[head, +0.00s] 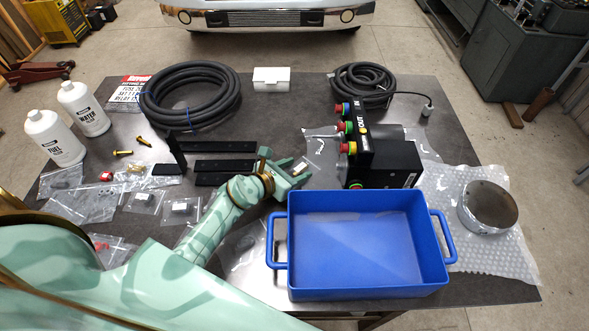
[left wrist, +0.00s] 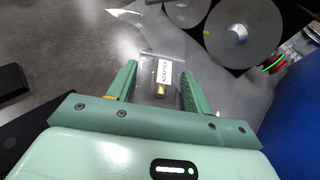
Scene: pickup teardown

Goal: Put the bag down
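My left gripper (head: 299,169) is over the middle of the dark table, just behind the blue bin's left rear corner. In the left wrist view, a small clear bag (left wrist: 161,78) with a white label and a brass fitting fills the gap between the fingers (left wrist: 156,85). In the head view the bag (head: 308,165) is partly hidden by the fingers. Whether it touches the table is hard to tell. My right gripper is not in view.
The blue bin (head: 368,293) stands empty at the front. A black control box (head: 392,164) with coloured buttons is right of the gripper. Black bars (head: 222,147) lie to the left. Several small bags (head: 145,202) lie at the left front. Bubble wrap (head: 508,252) is at right.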

